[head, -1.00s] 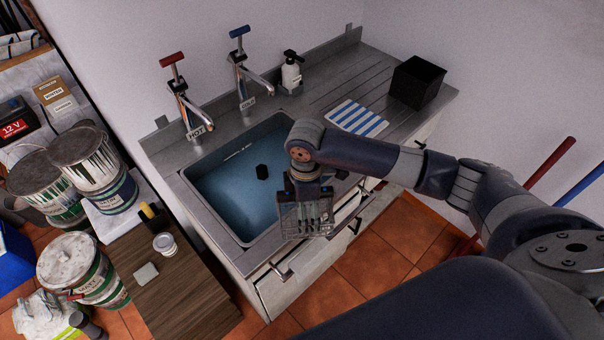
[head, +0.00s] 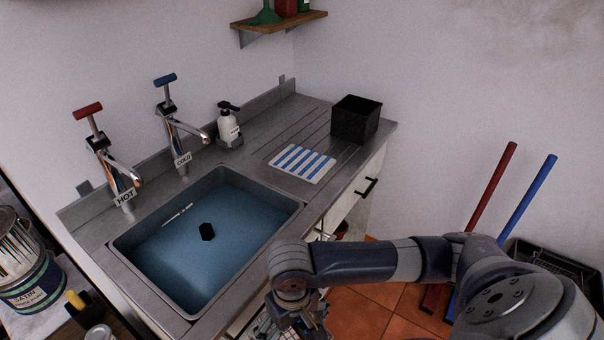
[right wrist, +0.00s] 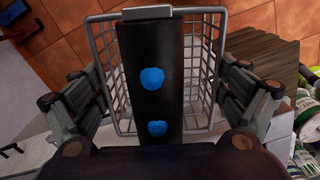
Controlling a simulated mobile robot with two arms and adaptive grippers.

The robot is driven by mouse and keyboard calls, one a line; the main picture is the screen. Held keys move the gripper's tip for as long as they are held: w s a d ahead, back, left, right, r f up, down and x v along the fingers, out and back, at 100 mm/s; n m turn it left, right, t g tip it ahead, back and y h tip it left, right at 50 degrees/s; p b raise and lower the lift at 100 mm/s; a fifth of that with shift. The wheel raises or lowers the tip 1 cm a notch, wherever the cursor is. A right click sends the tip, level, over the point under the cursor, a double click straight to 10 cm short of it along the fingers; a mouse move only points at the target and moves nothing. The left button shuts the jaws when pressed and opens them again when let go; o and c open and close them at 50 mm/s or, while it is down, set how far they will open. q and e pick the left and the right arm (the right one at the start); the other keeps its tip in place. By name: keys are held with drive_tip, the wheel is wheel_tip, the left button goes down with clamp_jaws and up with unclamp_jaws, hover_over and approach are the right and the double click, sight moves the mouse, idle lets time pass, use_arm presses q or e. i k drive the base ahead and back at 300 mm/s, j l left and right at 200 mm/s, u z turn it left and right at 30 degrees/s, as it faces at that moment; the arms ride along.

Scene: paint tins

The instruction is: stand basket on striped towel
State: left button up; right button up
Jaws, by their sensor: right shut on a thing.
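The striped towel (head: 303,163), white with blue stripes, lies flat on the ribbed drainboard right of the sink in the head view. My right gripper (head: 298,316) is at the bottom of the head view, in front of the sink's front edge. It is shut on the grey wire basket (head: 262,328), which is mostly cut off there. In the right wrist view the basket (right wrist: 212,65) hangs between the fingers, over the tiled floor. A dark strip with two blue patches covers its middle. The basket is well apart from the towel. My left gripper is not in view.
A black open box (head: 355,120) stands behind and right of the towel. A soap bottle (head: 228,127) stands left of it by the wall. The sink (head: 205,240) holds water and a small dark block. Two taps rise behind it. Red and blue poles lean at the right.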

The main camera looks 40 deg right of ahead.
sight(303, 160)
drive_tip(key=l+u, duration=0.2)
drive_tip(key=l, duration=0.65)
drive_tip(key=k+l+u, duration=0.15)
drive_tip(key=l, duration=0.65)
drive_tip(key=i, duration=0.05)
